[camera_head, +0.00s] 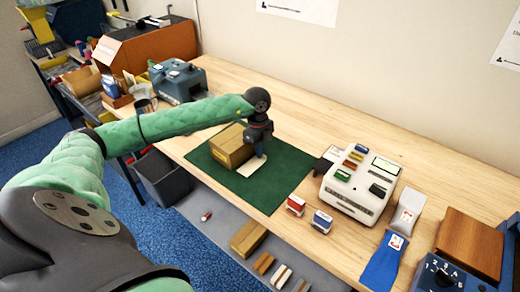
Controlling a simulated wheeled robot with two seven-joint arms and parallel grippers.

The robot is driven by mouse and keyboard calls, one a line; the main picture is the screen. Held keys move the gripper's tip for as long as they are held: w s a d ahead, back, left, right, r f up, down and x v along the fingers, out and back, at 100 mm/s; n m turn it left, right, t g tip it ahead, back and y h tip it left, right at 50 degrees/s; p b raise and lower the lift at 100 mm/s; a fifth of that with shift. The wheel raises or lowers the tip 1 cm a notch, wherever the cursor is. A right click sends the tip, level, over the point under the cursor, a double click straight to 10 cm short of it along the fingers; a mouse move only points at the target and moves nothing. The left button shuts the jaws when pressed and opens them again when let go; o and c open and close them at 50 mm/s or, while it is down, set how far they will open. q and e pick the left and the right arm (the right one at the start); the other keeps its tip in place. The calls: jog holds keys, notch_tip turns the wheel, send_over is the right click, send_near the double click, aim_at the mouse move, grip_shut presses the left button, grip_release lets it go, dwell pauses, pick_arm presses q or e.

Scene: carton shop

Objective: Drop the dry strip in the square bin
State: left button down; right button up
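A pale flat piece (252,166), possibly the dry strip, lies at the front of a brown carton (232,148) on the green mat (277,183). My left gripper (259,153) points down over this piece, beside the carton's right side. Its fingertips are small and dark, so I cannot tell whether they are open or shut, or whether they touch the piece. A dark grey bin (176,187), squarish in shape, stands below the table's front left edge, partly behind my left arm. My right gripper is not in view.
A white machine (352,203) with coloured blocks stands right of the mat, with a small black stand (322,170) beside it. Red (295,206) and blue (321,222) small boxes sit near the front edge. A lower shelf (225,228) holds several loose pieces.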

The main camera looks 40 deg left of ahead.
pick_arm(q)
jog(key=shift+f, duration=0.2)
jog(key=c, duration=1.7)
grip_release()
